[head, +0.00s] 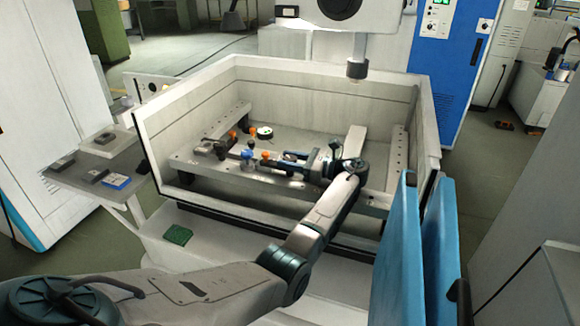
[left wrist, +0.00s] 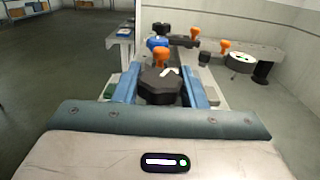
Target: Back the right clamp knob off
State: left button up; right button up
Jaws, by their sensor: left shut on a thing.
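My left gripper (head: 289,158) reaches into the machine tank from the right side, with its fingers pointing left along the work frame. In the left wrist view its two blue fingers (left wrist: 160,80) stand on either side of a dark faceted knob (left wrist: 160,90), the right clamp knob, and are shut on it. An orange-topped part (left wrist: 161,57) rises just beyond the knob, with a white mark beside it. In the head view the gripper largely hides the knob. My right gripper is not in view.
The pale tank walls (head: 290,75) surround the frame. More orange and blue parts (head: 248,155) sit left of the gripper. A round reel (head: 265,132) lies behind. A machine head (head: 357,68) hangs above. Blue door panels (head: 440,250) stand at right, and a side shelf (head: 85,170) at left.

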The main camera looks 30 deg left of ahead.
pick_arm(q)
jog(key=shift+n+g+h+b, duration=0.3)
jog(key=shift+n+g+b, duration=0.25)
jog(key=shift+g, duration=0.35)
jog(key=o, duration=1)
jog(key=shift+d, duration=0.1)
